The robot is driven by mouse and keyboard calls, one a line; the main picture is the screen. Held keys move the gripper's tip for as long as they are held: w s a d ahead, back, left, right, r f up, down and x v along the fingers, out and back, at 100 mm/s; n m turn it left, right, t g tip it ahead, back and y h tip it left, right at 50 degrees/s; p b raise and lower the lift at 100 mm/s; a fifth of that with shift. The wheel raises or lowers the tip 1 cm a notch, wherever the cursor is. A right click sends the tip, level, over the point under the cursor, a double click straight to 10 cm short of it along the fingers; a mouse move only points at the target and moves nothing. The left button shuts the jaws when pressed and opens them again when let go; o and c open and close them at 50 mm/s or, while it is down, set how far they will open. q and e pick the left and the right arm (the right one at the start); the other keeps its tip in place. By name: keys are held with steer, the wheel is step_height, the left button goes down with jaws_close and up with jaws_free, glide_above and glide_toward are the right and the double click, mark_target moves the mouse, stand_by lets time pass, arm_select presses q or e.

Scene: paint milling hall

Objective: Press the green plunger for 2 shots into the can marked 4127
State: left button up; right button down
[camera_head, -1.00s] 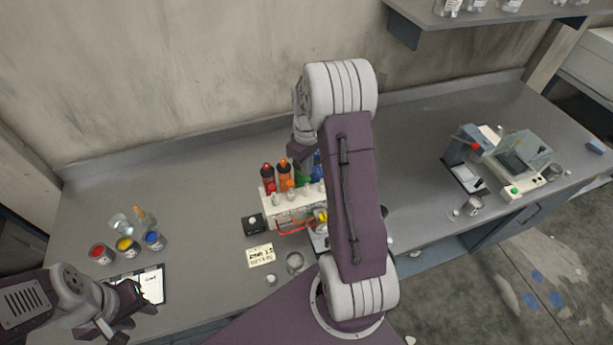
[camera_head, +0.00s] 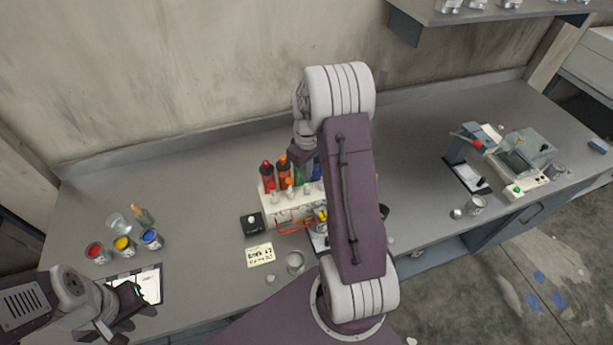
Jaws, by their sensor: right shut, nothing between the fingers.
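A white dispenser rack (camera_head: 272,213) stands mid-bench with red, orange, green and blue bottles. The green bottle (camera_head: 299,177) is mostly hidden by my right arm; its plunger cannot be made out clearly. My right gripper (camera_head: 304,170) is shut and empty, pointing down over the back of the rack near the green bottle; its fingertips are partly hidden, so contact cannot be told. A small open metal can (camera_head: 295,262) stands in front of the rack. The number 4127 is not readable on any can. My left gripper (camera_head: 134,293) hangs at the lower left, its jaw opening unclear.
A card with writing (camera_head: 260,255) and a black box with a white button (camera_head: 251,223) lie left of the metal can. Red, yellow and blue paint cans (camera_head: 123,246) and a clipboard (camera_head: 150,282) are at left. Bench machines (camera_head: 520,160) stand at right.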

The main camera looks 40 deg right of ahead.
steer(key=shift+f, duration=0.4)
steer(key=shift+r, duration=0.15)
steer(key=shift+r+p, duration=1.55)
steer(key=shift+r, duration=0.15)
step_height(320, 180, up, 5)
steer(key=p, duration=0.4)
